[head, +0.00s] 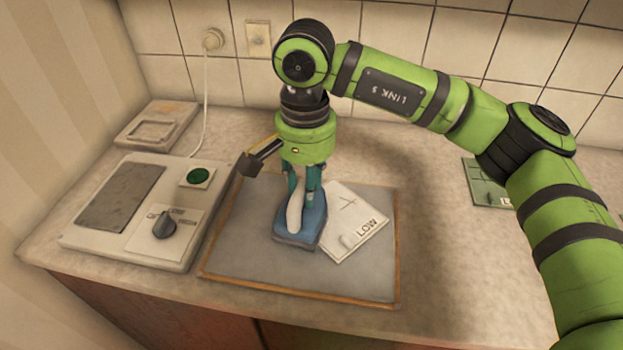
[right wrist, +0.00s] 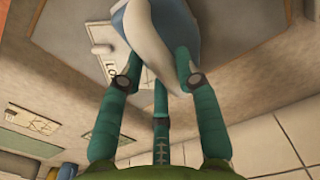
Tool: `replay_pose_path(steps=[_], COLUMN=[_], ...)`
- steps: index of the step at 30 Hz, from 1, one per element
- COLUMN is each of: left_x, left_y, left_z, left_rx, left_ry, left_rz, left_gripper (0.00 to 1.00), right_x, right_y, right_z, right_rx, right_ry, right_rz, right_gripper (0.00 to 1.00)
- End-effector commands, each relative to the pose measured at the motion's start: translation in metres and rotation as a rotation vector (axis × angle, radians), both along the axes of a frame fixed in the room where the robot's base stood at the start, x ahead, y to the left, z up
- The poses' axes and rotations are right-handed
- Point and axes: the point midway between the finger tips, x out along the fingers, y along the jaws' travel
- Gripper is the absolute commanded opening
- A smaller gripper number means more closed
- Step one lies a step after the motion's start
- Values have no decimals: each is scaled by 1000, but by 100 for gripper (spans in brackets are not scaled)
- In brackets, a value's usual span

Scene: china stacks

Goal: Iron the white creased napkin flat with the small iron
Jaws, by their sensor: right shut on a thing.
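The small iron (head: 301,232) has a blue body and a white handle. It stands on the grey mat (head: 250,265), at the left edge of the white napkin (head: 352,222); I cannot tell if its sole touches the cloth. The napkin shows crease lines and the word LOW; its left part is hidden behind the iron. My right gripper (head: 302,178) points down and is shut on the iron's handle. In the right wrist view the fingers (right wrist: 157,76) close around the white handle (right wrist: 150,40), with part of the napkin (right wrist: 103,42) beyond. My left gripper is out of view.
A control unit (head: 135,215) with a dark plate, green button and dial stands left of the mat. A pale tray (head: 155,125) lies behind it, near a corded wall plug (head: 212,40). A green card (head: 487,183) lies at the right.

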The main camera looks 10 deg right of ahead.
Motion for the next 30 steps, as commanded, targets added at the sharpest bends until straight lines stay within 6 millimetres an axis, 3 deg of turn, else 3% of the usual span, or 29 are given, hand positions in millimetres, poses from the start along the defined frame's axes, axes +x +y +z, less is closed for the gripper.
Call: replay_pose_path(steps=[30], left_x=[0], left_y=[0], left_z=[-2], left_rx=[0], left_ry=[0], left_rz=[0], left_gripper=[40], right_x=[-11], right_y=[26], right_z=[2], right_rx=[3], right_ry=[-3], right_rz=[0], right_gripper=[2])
